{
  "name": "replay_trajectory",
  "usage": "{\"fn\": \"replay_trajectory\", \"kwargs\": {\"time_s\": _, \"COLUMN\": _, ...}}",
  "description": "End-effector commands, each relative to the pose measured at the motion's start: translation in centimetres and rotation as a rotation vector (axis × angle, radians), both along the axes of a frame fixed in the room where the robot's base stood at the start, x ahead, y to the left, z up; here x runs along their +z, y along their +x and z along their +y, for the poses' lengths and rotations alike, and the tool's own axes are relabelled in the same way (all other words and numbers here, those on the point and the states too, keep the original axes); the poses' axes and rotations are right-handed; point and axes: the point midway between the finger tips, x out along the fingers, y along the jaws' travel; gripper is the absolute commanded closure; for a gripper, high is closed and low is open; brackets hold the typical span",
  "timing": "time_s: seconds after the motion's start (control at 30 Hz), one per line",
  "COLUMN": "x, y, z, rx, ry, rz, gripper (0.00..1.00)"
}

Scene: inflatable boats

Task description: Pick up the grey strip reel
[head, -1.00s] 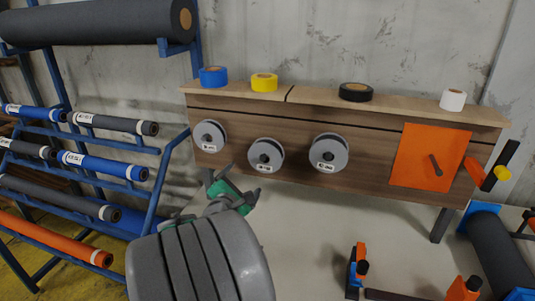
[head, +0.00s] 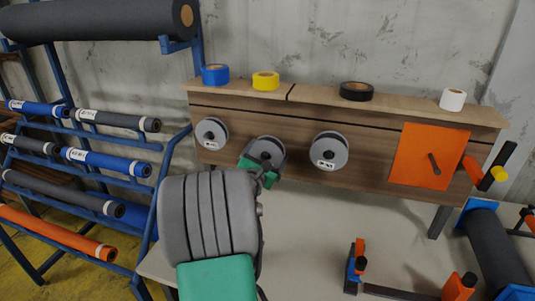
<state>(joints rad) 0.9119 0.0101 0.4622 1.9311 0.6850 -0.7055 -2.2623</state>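Three grey reels with white labels hang on the front of the wooden panel: a left reel (head: 212,132), a middle reel (head: 270,147) and a right reel (head: 330,150). The labels are too small to read, and all three look grey. My gripper (head: 262,166), with green parts, is in front of the middle reel and covers its lower left part and label. Its fingers are mostly hidden, so I cannot tell whether they are open or shut, or whether they touch the reel.
Blue (head: 215,74), yellow (head: 265,80), black (head: 356,90) and white (head: 452,98) tape rolls stand on the shelf above. An orange panel (head: 425,155) is at right. A blue rack (head: 165,175) with fabric rolls is at left. The pale table (head: 330,225) is clear below the reels.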

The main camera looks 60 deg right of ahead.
Motion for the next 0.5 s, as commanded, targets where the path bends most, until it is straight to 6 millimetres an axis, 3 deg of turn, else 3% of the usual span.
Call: {"fn": "replay_trajectory", "kwargs": {"time_s": 0.5, "x": 0.0, "y": 0.0, "z": 0.03, "rx": 0.0, "ry": 0.0, "rz": 0.0, "gripper": 0.49}}
